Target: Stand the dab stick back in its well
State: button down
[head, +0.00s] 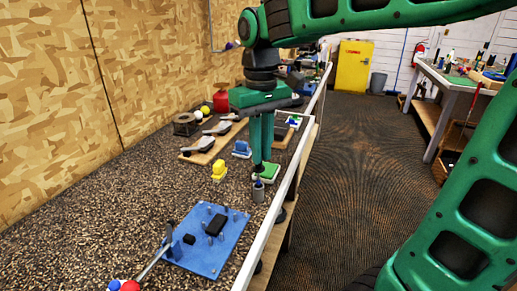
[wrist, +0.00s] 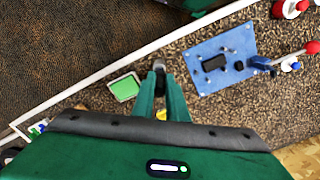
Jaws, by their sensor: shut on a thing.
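My gripper (head: 262,168) points straight down over the bench, its two green fingers close together. Its fingertips also show in the wrist view (wrist: 160,77). It is shut on the dab stick, of which only a small pale bit (head: 256,177) shows at the fingertips. In the wrist view a dark grey shape (wrist: 159,66) lies at the fingertips. I cannot tell whether the stick's lower end is inside the well or above it.
A green pad in a white tray (head: 269,174) lies right beside the fingertips. A yellow block (head: 219,172) and a blue holder (head: 241,149) stand nearby. A blue board with posts (head: 208,243) lies in front. A white rail (head: 281,217) edges the bench on the right.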

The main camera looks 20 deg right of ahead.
jog(key=shift+f, duration=1.4)
dwell(0.5)
jog(key=c, duration=1.7)
grip_release()
jog(key=shift+r, duration=4)
jog(key=s+d+f+m, duration=0.3)
jog(key=s+d+f, duration=0.2)
jog(key=s, duration=0.1)
jog(key=s+d+f+m, duration=0.2)
jog(key=s+d+f, duration=0.4)
jog(key=s+d+f+m, duration=0.3)
jog(key=s+d+f, duration=0.3)
jog(key=s, duration=0.1)
jog(key=shift+s+f+m, duration=0.1)
jog(key=shift+f+m, duration=0.1)
jog(key=shift+m, duration=0.1)
